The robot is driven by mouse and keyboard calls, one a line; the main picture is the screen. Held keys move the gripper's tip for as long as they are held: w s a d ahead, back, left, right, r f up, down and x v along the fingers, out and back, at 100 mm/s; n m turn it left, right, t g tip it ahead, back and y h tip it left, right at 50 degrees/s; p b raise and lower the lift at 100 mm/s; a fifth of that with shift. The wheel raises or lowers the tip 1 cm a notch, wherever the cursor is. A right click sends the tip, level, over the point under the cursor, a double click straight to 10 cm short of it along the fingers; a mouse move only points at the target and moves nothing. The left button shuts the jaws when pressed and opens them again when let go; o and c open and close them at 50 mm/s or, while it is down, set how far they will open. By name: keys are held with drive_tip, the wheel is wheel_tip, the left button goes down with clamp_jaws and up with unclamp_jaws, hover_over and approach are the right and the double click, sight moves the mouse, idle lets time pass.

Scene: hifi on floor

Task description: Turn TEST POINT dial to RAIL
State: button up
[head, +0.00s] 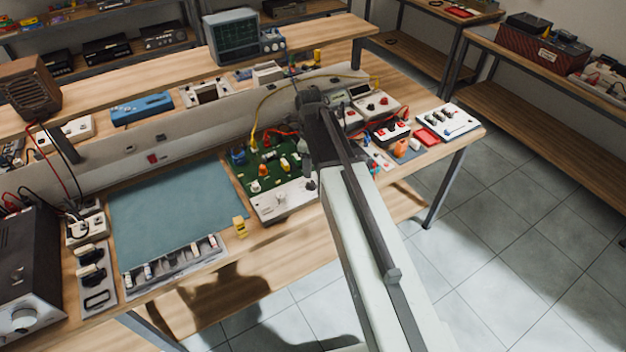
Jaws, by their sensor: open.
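A green circuit board (268,168) with a pale front panel (288,203) lies near the bench's front edge. The panel carries a small light knob (280,197) and a dark part beside it at the right end. Its lettering is too small to read, so I cannot tell which control is the TEST POINT dial or where RAIL is. My arm reaches in from the bottom right. My gripper (306,172) points down over the right side of the board, open and apparently empty. The arm hides part of the bench behind it. I cannot tell whether the fingers touch anything.
A blue-grey mat (178,212) lies left of the board, with a small yellow block (240,227) between. Red-switch boxes (390,131) and a white switch panel (447,122) stand right of my arm. A yellow cable (262,105) arches behind the board. A dark box (28,262) stands far left.

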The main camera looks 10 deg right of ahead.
sight(311, 182)
wheel_tip(311, 182, down, 8)
drive_tip(key=b, duration=0.7)
drive_tip(key=shift+b, duration=0.35)
drive_tip(key=shift+r, duration=0.1)
drive_tip(key=shift+c, duration=0.2)
